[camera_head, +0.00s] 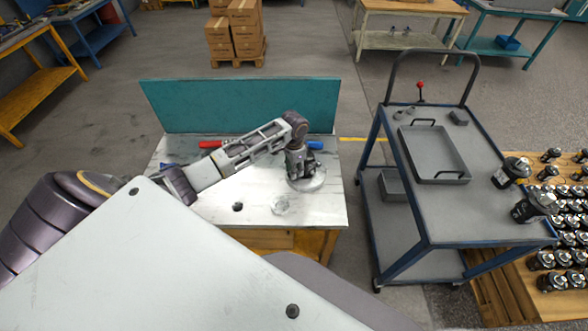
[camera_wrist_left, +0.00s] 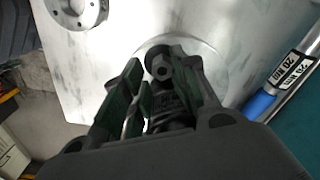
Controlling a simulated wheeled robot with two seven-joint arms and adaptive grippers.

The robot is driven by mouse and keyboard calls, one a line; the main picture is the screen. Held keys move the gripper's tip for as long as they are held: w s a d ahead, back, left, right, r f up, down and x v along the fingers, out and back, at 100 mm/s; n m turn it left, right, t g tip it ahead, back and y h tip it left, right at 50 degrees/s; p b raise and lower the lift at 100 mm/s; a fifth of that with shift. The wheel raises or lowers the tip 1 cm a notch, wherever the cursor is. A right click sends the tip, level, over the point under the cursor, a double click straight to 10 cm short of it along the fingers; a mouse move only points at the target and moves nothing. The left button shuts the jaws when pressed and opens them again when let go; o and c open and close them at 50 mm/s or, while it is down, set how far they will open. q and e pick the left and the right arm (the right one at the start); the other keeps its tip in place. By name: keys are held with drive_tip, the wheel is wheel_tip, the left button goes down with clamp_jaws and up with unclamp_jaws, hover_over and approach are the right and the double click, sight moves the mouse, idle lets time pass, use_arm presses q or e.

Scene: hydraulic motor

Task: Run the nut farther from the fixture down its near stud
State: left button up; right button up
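My left gripper (camera_head: 297,166) points down over a round metal disc (camera_head: 312,184) at the right of the white bench top. In the left wrist view, its two dark green fingers (camera_wrist_left: 163,82) stand apart on either side of a grey part with a hexagonal face and a central hole (camera_wrist_left: 163,68). This part looks like a nut, but whether the fingers touch it is not clear. A dark body shows below it between the fingers. The fixture and the studs cannot be told apart here. My right gripper is not in view.
A teal panel (camera_head: 240,106) stands behind the bench. A red-handled tool (camera_head: 210,144) and a blue-handled tool (camera_head: 314,145) lie before it. A flanged ring (camera_wrist_left: 77,12) lies on the top. A blue cart (camera_head: 425,226) stands to the right.

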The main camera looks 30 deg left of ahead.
use_arm(q)
drive_tip(key=shift+s+a+r+n, duration=0.1)
drive_tip(key=shift+n, duration=1.3)
drive_tip(key=shift+s+a+r+n, duration=0.1)
drive_tip(key=shift+n, duration=1.3)
